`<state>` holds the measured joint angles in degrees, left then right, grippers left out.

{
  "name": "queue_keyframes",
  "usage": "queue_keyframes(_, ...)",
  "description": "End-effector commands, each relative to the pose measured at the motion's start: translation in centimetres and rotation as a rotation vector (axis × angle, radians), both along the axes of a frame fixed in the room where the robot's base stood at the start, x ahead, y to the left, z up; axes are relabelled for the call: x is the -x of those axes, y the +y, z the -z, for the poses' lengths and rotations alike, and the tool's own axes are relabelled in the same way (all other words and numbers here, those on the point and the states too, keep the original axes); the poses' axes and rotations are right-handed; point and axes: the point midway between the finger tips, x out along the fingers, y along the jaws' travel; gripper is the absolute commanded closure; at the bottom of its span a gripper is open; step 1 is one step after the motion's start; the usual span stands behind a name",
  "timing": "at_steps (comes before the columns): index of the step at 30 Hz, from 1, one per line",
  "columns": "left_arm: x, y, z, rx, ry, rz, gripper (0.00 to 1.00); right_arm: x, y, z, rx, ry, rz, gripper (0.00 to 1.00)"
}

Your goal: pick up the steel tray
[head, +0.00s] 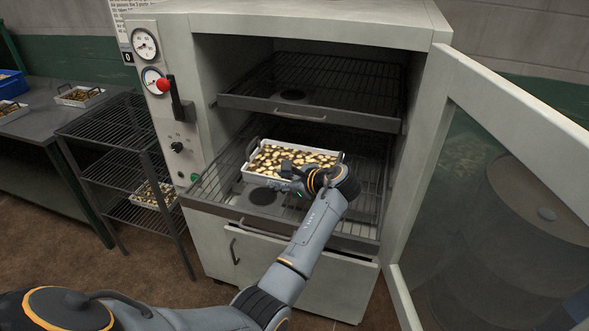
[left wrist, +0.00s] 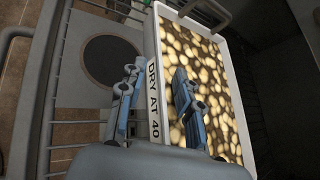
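The steel tray (head: 257,178) is pale, with a wire handle at each end, and is full of brown and yellow slices. It sits on the pulled-out lower rack of the open cabinet. My left gripper (head: 297,178) is at the tray's front wall. In the left wrist view, the fingers (left wrist: 155,110) are apart, one outside the labelled tray wall (left wrist: 152,70) and one over the slices inside. A gap shows between the fingers and the wall. In the head view my wrist hides the tray's front right corner. My right gripper is not in view.
An upper wire rack (head: 320,88) is above the tray inside the cabinet. The cabinet door (head: 432,150) stands open at the right. A wire shelf unit (head: 110,150) with another filled tray (head: 153,194) and a bench (head: 40,125) with more trays stand at the left.

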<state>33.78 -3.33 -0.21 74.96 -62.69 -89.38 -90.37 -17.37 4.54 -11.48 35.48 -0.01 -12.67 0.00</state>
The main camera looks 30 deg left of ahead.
Motion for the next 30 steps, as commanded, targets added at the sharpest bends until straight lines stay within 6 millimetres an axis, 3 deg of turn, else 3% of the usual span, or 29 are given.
queue_keyframes(1, -0.01, -0.02, -0.01, 0.0, 0.0, 0.0, 0.83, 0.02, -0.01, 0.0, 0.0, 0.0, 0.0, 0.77)
queue_keyframes(4, 0.01, -0.02, 0.0, 0.0, 0.0, 0.0, 1.0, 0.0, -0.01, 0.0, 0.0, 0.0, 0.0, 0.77)
queue_keyframes(30, 0.05, -0.07, -0.07, 0.002, 0.004, 0.0, 1.0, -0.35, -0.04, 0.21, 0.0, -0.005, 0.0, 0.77)
